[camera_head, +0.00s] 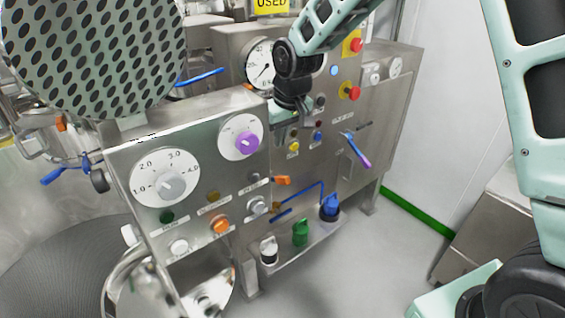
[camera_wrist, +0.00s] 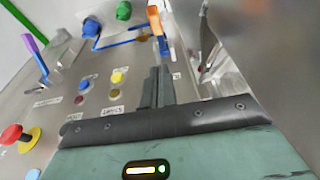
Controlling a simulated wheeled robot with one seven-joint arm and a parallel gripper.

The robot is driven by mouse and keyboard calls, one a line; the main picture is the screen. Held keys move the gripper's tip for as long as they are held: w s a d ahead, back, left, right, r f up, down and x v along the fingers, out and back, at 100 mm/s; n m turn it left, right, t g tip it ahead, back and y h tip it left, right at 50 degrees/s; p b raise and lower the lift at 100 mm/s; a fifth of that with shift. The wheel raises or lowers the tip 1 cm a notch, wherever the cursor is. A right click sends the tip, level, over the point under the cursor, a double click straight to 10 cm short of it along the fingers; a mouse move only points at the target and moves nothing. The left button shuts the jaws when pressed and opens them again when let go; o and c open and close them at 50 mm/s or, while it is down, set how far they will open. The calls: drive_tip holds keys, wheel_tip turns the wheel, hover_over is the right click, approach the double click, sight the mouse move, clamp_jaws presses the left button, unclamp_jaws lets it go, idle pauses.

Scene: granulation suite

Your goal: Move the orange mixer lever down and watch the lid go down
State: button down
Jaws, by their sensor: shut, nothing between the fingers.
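The orange lever (camera_head: 282,180) is small in the head view, on the steel control panel just right of the white-labelled buttons. In the wrist view, the orange lever (camera_wrist: 155,20) stands at the top, beyond my fingertips. My gripper (camera_head: 300,114) is in front of the panel, above the orange lever and apart from it. In the wrist view my gripper (camera_wrist: 159,72) has its two dark fingers together with nothing between them, pointing toward the lever. I cannot tell which part is the mixer lid.
A purple-tipped lever (camera_head: 357,150) sticks out right of my gripper. A purple knob (camera_head: 241,137) and a grey dial knob (camera_head: 172,186) are on the left panel. Blue (camera_head: 330,206) and green (camera_head: 301,232) knobs sit low. A perforated disc (camera_head: 95,50) fills the upper left.

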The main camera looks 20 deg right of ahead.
drive_tip(key=p, duration=0.2)
hover_over(280, 176)
drive_tip(key=w, duration=0.1)
wheel_tip(280, 176, down, 5)
drive_tip(key=shift+a, duration=0.1)
drive_tip(key=shift+s+d+f+p, duration=0.15)
drive_tip(key=shift+s+f+p, duration=0.25)
drive_tip(key=shift+f, duration=0.5)
drive_tip(key=shift+s+d+f+p, duration=0.2)
drive_tip(key=shift+s+f, duration=0.3)
drive_tip(key=shift+f, duration=0.35)
drive_tip(key=shift+a+f+b, duration=0.1)
drive_tip(key=shift+f+b, duration=0.05)
drive_tip(key=shift+b, duration=0.2)
